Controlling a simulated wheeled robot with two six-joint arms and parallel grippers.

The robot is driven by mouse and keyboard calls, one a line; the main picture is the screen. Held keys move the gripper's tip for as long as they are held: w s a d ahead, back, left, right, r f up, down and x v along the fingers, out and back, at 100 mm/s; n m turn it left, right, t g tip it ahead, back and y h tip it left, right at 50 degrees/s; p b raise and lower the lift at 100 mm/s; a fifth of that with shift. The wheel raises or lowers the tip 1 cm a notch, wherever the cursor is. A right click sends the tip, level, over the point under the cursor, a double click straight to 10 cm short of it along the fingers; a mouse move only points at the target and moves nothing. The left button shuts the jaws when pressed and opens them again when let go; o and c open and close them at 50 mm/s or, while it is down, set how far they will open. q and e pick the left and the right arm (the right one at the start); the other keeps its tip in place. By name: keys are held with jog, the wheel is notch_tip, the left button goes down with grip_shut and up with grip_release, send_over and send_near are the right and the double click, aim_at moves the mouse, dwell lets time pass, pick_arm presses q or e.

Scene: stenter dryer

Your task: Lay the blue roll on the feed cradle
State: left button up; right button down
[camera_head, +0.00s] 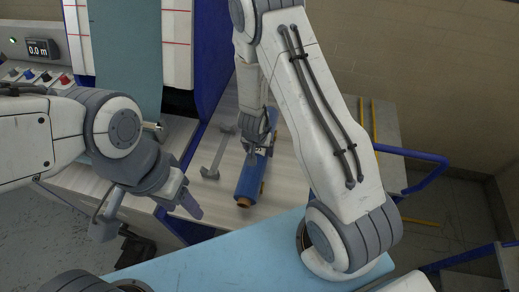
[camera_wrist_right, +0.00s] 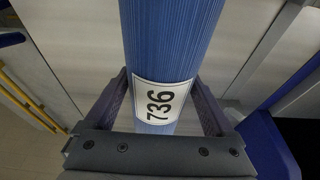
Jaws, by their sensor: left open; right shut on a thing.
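The blue roll (camera_head: 250,180) is in the head view, with a brown core end showing at its near end. My right gripper (camera_head: 258,148) is shut on it from above. In the right wrist view the blue roll (camera_wrist_right: 172,45) runs between the two fingers of the right gripper (camera_wrist_right: 165,100), with a white label reading 736. A grey bar-like bracket (camera_head: 218,152), which may be part of the feed cradle, lies just left of the roll on the pale surface. I cannot tell whether the roll touches any support. My left gripper (camera_head: 150,210) is open and empty at the lower left.
The pale machine table (camera_head: 220,190) lies under the roll. A panel with a 0.0 m display (camera_head: 41,48) and coloured buttons stands at the upper left. Blue-green cloth (camera_head: 125,50) hangs beside it. A blue rail (camera_head: 425,165) is at the right. A light blue surface (camera_head: 230,255) lies in front.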

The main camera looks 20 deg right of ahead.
jog(key=shift+f, duration=0.35)
grip_release()
jog(key=p+v, duration=0.5)
jog(key=v, duration=0.5)
jog(key=shift+s+r, duration=0.15)
jog(key=shift+r, duration=0.1)
dwell(0.3)
